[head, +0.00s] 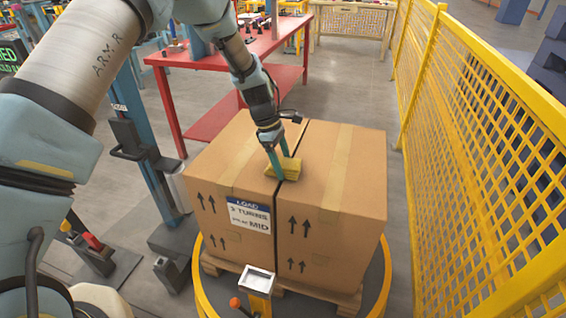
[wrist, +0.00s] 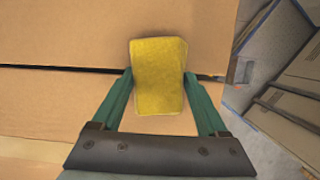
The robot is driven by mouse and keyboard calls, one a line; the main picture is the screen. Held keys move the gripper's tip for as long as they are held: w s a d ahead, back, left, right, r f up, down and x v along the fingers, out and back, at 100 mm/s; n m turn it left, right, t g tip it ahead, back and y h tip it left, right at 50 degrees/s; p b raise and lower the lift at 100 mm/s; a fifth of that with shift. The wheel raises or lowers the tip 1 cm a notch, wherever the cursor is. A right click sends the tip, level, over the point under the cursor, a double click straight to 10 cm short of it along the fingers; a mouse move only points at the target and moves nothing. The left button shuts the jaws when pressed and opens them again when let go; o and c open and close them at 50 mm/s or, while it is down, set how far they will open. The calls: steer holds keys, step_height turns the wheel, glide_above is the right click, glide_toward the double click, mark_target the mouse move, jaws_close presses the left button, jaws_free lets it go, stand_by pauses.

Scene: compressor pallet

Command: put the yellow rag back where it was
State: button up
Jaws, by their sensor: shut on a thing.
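The yellow rag (head: 287,168) is between the two green fingers of my gripper (head: 280,166), at the top of the cardboard boxes near the gap between them. In the wrist view the rag (wrist: 159,76) lies across the dark seam, with a finger of my gripper (wrist: 158,90) against each side. The gripper is shut on the rag. Whether the rag touches the cardboard or hangs just above it, I cannot tell. The two boxes (head: 335,205) stand side by side on a wooden pallet (head: 345,299), with a "LOAD" label (head: 249,215) on the left box.
A yellow mesh fence (head: 480,140) runs along the right. A red workbench (head: 205,58) stands behind the boxes at the left. A yellow ring (head: 205,285) surrounds the pallet, with a small grey tray (head: 258,280) on a yellow post in front. Open floor lies behind the boxes.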

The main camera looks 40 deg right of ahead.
steer(key=shift+f, duration=0.3)
steer(key=o, duration=1.2)
steer(key=b+v, duration=0.3)
steer(key=v, duration=0.8)
steer(key=shift+s+d+r, duration=0.1)
steer(key=shift+r, duration=0.05)
